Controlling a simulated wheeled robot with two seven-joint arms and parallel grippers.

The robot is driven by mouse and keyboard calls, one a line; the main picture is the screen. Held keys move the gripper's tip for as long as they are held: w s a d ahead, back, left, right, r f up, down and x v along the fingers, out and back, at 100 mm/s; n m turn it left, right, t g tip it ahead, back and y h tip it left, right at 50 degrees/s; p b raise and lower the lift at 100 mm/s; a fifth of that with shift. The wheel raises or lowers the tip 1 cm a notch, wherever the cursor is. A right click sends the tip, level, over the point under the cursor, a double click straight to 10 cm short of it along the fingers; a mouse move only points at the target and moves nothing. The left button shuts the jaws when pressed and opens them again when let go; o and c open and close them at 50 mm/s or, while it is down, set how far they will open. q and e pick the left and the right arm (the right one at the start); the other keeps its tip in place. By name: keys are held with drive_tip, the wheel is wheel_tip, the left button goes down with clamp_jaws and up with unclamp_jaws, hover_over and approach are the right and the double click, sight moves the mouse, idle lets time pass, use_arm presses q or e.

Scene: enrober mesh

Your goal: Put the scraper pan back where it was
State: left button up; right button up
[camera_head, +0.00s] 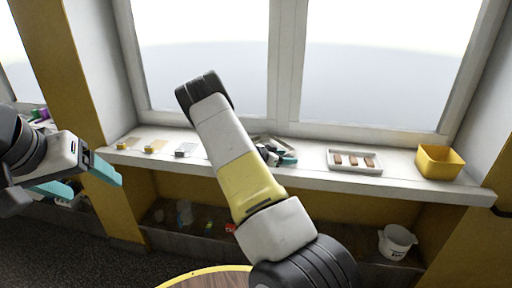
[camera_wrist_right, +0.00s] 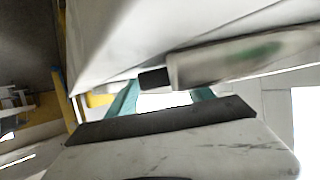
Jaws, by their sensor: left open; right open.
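My left gripper (camera_head: 95,187) is open and empty at the far left, in front of the sill's left end. My right gripper (camera_head: 284,158) is at the sill, partly hidden behind my own right arm. In the right wrist view its open fingers (camera_wrist_right: 163,94) have a pale, blurred object (camera_wrist_right: 240,58) with a dark end and a green patch just beyond them. I cannot tell whether they touch it. A grey flat-framed thing (camera_head: 262,139) lies on the sill by the right gripper, mostly hidden. I cannot tell whether either thing is the scraper pan.
The white sill (camera_head: 310,178) holds a tray (camera_head: 355,169) with brown bars, a yellow bin (camera_head: 440,162) at right, and small tiles (camera_head: 155,146) with pieces at left. A white bucket (camera_head: 396,242) stands on the lower shelf. The window is close behind.

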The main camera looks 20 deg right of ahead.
drive_tip(key=shift+c, duration=0.2)
clamp_jaws()
